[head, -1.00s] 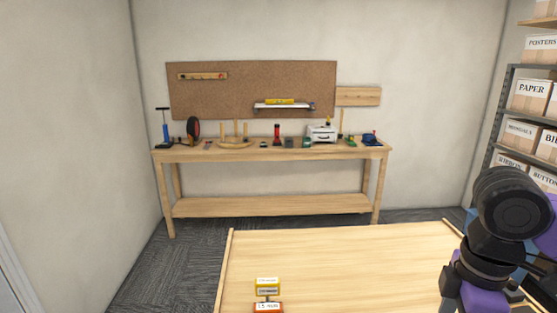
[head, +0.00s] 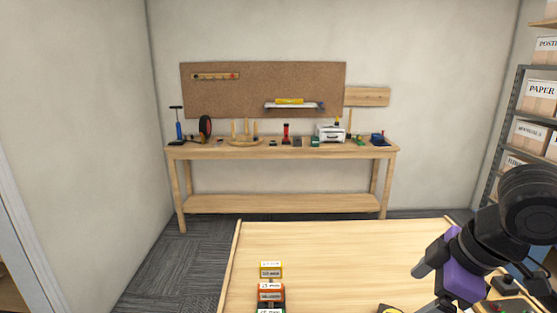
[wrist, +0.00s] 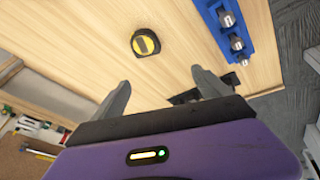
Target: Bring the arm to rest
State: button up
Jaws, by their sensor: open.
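My arm shows at the right edge of the head view, with dark rounded links and a purple hand. My gripper (head: 428,286) is over the right part of the near wooden table (head: 350,255). In the wrist view my gripper (wrist: 160,88) has its two grey fingers wide apart with nothing between them. Beyond the fingertips, the table top (wrist: 90,35) shows a black and yellow tape measure (wrist: 146,42) and a blue holder with metal pieces (wrist: 226,25).
Several small labelled boxes (head: 270,270) stand in a row on the near table. A workbench (head: 285,150) with tools stands against the back wall under a corkboard (head: 225,100). Shelves with labelled boxes (head: 541,89) are at the right. Grey carpet (head: 165,270) lies open at the left.

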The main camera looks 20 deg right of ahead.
jog(key=w+a+r+t+y, duration=0.2)
jog(key=w+a+r+t, duration=0.25)
jog(key=w+r, duration=0.2)
jog(key=w+a+r+m+t+y, duration=0.2)
jog(key=a+r+m+t, duration=0.1)
jog(key=r+t, duration=0.4)
jog(key=w+a+r+m+t+y, duration=0.1)
jog(key=w+a+r+m+t, duration=0.1)
jog(key=r+t, duration=0.5)
jog(key=s+d+f+m+g+h, duration=0.1)
jog(key=s+d+f+m+h, duration=0.2)
jog(key=s+f+m+h, duration=0.95)
jog(key=s+a+f+n+g+y, duration=0.3)
jog(key=s+a+f+n, duration=0.1)
jog(key=s+f, duration=0.7)
jog(key=s+a+f+n+g+y, duration=0.3)
jog(key=s+f, duration=0.7)
jog(key=s, duration=0.4)
jog(key=shift+s+a+f+n+g, duration=0.2)
jog(key=shift+a+f+n+g, duration=0.15)
jog(key=shift+a+n+g, duration=0.4)
